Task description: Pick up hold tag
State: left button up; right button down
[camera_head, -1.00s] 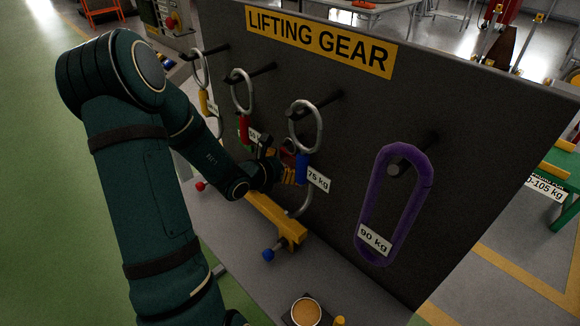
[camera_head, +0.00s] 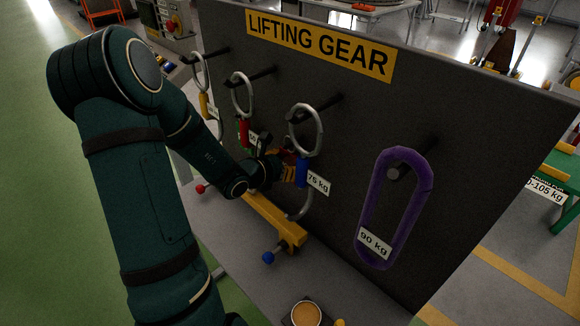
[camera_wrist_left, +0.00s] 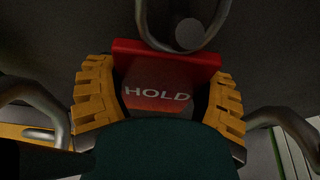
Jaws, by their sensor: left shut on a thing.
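The hold tag (camera_wrist_left: 158,72) is a red plate with the word HOLD in pale letters, seen in the left wrist view. It sits between the two orange ridged fingers of my left gripper (camera_wrist_left: 160,96), which is shut on it. A metal ring (camera_wrist_left: 222,25) hangs over the tag's upper edge; I cannot tell whether they touch. In the head view my left gripper (camera_head: 284,168) is beside the blue-sleeved sling marked 75 kg (camera_head: 302,172), close to the dark board, and the tag is mostly hidden. My right gripper is not in view.
The dark LIFTING GEAR board (camera_head: 450,190) carries metal slings on pegs and a purple loop sling marked 90 kg (camera_head: 424,190). A yellow bar (camera_head: 290,232) with a blue knob (camera_head: 268,257) lies below. A round tan-topped item (camera_head: 306,313) stands at the front.

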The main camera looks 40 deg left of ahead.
pick_arm(q)
jog(key=s+a+p, duration=0.1)
jog(key=s+p, duration=0.1)
jog(key=s, duration=1.6)
jog(key=shift+a, duration=0.2)
